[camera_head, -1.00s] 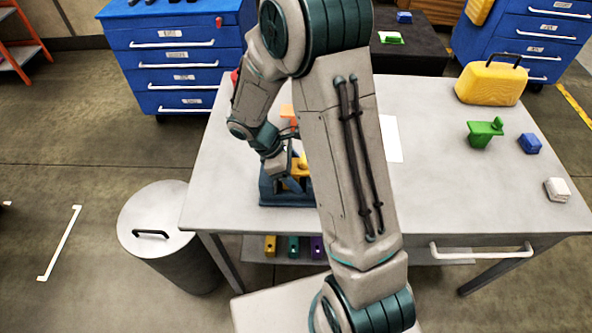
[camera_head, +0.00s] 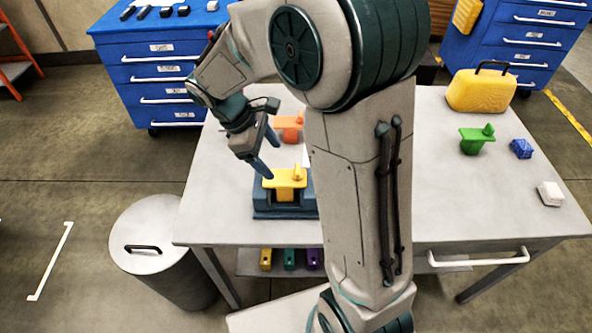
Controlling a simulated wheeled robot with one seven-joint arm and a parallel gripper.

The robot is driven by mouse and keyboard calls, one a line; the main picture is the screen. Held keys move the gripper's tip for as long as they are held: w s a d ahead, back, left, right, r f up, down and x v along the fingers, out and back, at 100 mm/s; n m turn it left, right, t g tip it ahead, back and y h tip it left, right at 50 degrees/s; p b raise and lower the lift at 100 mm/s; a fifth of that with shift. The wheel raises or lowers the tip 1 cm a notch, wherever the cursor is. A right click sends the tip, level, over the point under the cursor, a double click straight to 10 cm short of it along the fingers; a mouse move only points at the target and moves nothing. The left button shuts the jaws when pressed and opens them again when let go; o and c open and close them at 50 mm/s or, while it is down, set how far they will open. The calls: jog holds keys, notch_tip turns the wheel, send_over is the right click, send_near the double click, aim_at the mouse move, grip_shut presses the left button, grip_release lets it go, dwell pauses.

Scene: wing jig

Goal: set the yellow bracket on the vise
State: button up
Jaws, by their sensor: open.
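The yellow bracket (camera_head: 285,180) sits upright on the blue-grey vise (camera_head: 267,206) near the table's left front edge. Its flat top plate and small raised knob show clear. My gripper (camera_head: 267,156) is open and empty, its two dark blue fingers just above and behind the bracket's left part. I see a small gap between the fingers and the bracket, though one fingertip overlaps its edge in the picture. My arm hides the table just right of the vise.
An orange bracket (camera_head: 289,124) stands behind the vise. A green bracket (camera_head: 477,138), a blue block (camera_head: 521,148), a white block (camera_head: 550,193) and a yellow case (camera_head: 481,90) stand on the right. A lidded bin (camera_head: 152,240) stands left of the table (camera_head: 455,205).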

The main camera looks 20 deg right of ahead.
jog(key=s+d+r+m+t+y, duration=0.2)
jog(key=s+r+m, duration=0.1)
jog(key=s+m, duration=0.3)
jog(key=s+d+r+m+t+y, duration=0.2)
jog(key=s+r+m+y, duration=0.1)
jog(key=s+m, duration=0.3)
jog(key=shift+s+d+r+m+t, duration=0.2)
jog(key=shift+s+d+m+t, duration=0.15)
jog(key=shift+s, duration=0.9)
